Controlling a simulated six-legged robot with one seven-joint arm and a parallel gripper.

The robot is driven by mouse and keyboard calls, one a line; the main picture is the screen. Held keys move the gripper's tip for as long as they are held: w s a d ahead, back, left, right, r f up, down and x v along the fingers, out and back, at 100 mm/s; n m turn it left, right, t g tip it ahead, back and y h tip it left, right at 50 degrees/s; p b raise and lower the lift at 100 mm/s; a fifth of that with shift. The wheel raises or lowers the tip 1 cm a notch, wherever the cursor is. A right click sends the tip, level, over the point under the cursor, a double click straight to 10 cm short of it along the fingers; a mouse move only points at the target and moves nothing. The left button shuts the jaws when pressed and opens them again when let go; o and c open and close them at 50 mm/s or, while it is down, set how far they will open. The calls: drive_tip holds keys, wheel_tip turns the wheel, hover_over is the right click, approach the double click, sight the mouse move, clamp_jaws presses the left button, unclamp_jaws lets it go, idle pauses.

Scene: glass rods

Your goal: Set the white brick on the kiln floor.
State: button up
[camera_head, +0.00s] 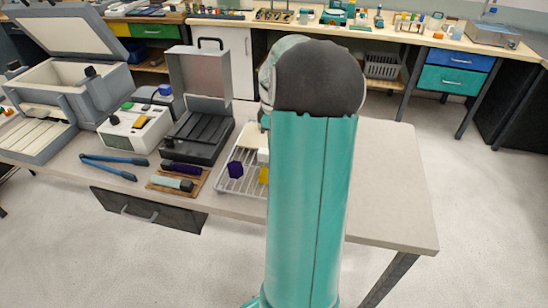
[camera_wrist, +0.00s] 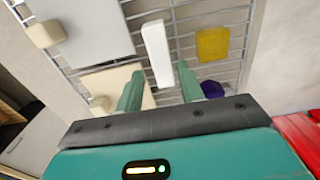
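The white brick (camera_wrist: 157,50) is a slim white block on the wire rack (camera_wrist: 222,15) in the wrist view. My gripper (camera_wrist: 160,80) is open. Its two teal fingers stand on either side of the brick's near end, with a visible gap on each side. In the head view my arm hides the gripper and the white brick. The open grey kiln (camera_head: 62,95) with a pale lining stands at the far left of the bench, its lid raised.
A yellow block (camera_wrist: 213,44) and purple block (camera_wrist: 212,89) lie right of the white brick; pale plates (camera_wrist: 85,30) lie left. Between rack and kiln are a dark lidded box (camera_head: 198,135), a control box (camera_head: 135,130), blue tongs (camera_head: 112,165) and a wooden board (camera_head: 160,188).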

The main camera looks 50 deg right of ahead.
drive_tip(key=shift+w+f, duration=0.1)
drive_tip(key=shift+f, duration=2.9)
clamp_jaws()
drive_tip(key=shift+r, duration=0.1)
drive_tip(key=shift+r, duration=0.45)
wheel_tip(320, 180, up, 2)
drive_tip(key=shift+a+r, duration=0.15)
drive_tip(key=shift+r, duration=0.1)
drive_tip(key=s+a+r, duration=0.1)
drive_tip(key=a+r, duration=0.8)
drive_tip(key=a, duration=0.4)
drive_tip(key=shift+s+a+r, duration=0.2)
drive_tip(key=shift+a, duration=0.2)
